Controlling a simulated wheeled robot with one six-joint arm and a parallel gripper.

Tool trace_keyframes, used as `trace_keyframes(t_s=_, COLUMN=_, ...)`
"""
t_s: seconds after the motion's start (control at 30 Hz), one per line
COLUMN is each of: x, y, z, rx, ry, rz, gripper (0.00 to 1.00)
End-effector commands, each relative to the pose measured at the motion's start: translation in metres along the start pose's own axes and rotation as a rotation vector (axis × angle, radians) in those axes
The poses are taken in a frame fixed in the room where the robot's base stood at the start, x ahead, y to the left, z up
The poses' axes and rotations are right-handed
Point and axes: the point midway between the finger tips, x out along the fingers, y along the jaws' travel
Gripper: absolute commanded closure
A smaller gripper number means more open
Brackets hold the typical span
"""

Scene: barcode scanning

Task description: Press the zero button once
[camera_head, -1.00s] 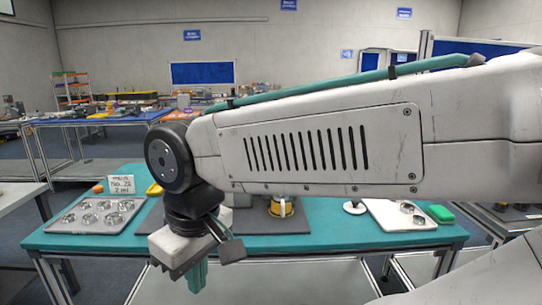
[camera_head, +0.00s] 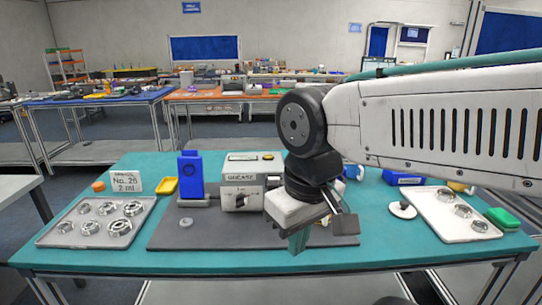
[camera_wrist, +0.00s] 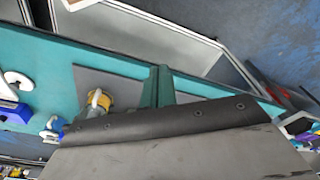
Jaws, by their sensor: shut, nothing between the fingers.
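A grey box marked GREASE (camera_head: 243,196) stands on the dark mat (camera_head: 190,238), with a small panel on its top and a dark knob or dial on its front. I cannot make out a zero button. A blue upright device (camera_head: 190,172) stands just left of the box. My gripper (camera_head: 298,242) points down, shut and empty, in front and to the right of the box, over the mat's right part. In the wrist view its green fingers (camera_wrist: 156,88) are together, above the mat's edge, with a yellow and silver item beside them.
A tray of metal rings (camera_head: 60,233) lies at left, near a sign (camera_head: 126,182) reading about 2 ml. A white tray (camera_head: 445,220) with rings and a green block (camera_head: 502,217) lie at right. The teal table's (camera_head: 220,262) front strip is clear.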

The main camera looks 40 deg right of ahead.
Motion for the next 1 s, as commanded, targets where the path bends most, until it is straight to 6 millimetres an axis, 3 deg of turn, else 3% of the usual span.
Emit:
trace_keyframes(t_s=0.07, x=-0.002, y=0.003, z=-0.01, rx=0.033, ry=0.015, rz=0.008, gripper=1.0)
trace_keyframes(t_s=0.17, x=-0.009, y=0.015, z=-0.04, rx=0.146, ry=0.066, rz=0.035, gripper=1.0)
trace_keyframes(t_s=0.27, x=-0.02, y=0.036, z=-0.09, rx=0.33, ry=0.159, rz=0.067, gripper=1.0)
trace_keyframes(t_s=0.5, x=-0.043, y=0.109, z=-0.233, rx=0.82, ry=0.462, rz=0.073, gripper=1.0)
trace_keyframes(t_s=0.63, x=-0.049, y=0.146, z=-0.292, rx=1.014, ry=0.6, rz=0.028, gripper=1.0)
trace_keyframes(t_s=0.8, x=-0.052, y=0.175, z=-0.337, rx=1.158, ry=0.709, rz=-0.034, gripper=1.0)
trace_keyframes(t_s=1.0, x=-0.054, y=0.184, z=-0.35, rx=1.202, ry=0.743, rz=-0.06, gripper=1.0)
